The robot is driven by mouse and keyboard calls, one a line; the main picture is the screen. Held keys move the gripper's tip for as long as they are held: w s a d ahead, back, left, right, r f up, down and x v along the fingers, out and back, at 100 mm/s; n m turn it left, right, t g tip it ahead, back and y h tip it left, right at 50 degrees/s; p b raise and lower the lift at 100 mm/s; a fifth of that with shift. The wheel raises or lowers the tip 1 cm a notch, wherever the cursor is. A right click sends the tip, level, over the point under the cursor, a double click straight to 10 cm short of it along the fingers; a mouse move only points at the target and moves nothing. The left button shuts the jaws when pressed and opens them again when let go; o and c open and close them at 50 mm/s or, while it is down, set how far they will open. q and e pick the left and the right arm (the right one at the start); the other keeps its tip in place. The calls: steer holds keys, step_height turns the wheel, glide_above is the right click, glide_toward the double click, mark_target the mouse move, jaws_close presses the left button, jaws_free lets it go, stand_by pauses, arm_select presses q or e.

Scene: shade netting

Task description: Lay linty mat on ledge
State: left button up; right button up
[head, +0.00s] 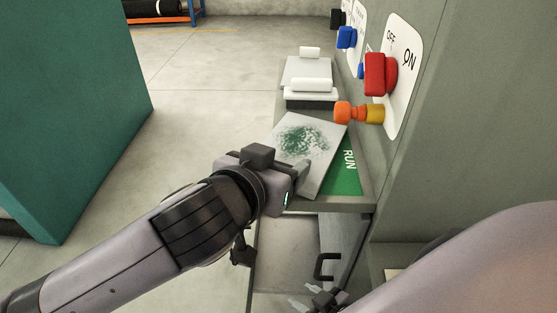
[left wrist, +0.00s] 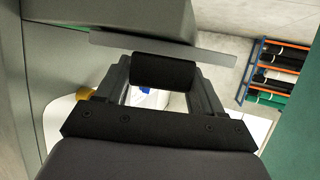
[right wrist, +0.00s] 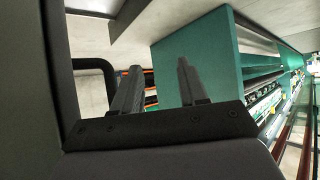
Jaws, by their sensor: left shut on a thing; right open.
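The linty mat (head: 318,129) is a pale grey sheet with a patch of green lint in its middle. It lies over or just above the ledge (head: 345,204) and partly covers a green RUN panel (head: 346,178); I cannot tell if it touches. My left gripper (head: 299,172) is at the mat's near left edge. In the left wrist view my left gripper (left wrist: 165,72) is shut on a dark round grip under the mat (left wrist: 165,50), which shows edge-on. My right gripper (head: 325,299) is low near the bottom, open and empty in the right wrist view (right wrist: 156,80).
Behind the mat, white-handled grey pieces (head: 310,90) occupy the ledge's far part. Red (head: 380,74), blue and orange-yellow knobs stick out from the wall at right. A black handle (head: 326,266) is below the ledge. A teal block (head: 70,100) stands left; the floor between is clear.

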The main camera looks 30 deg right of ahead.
arm_select(q)
steer(key=o, duration=1.1)
steer(key=shift+c, duration=0.2)
steer(key=shift+s, duration=0.1)
steer(key=v, duration=1.2)
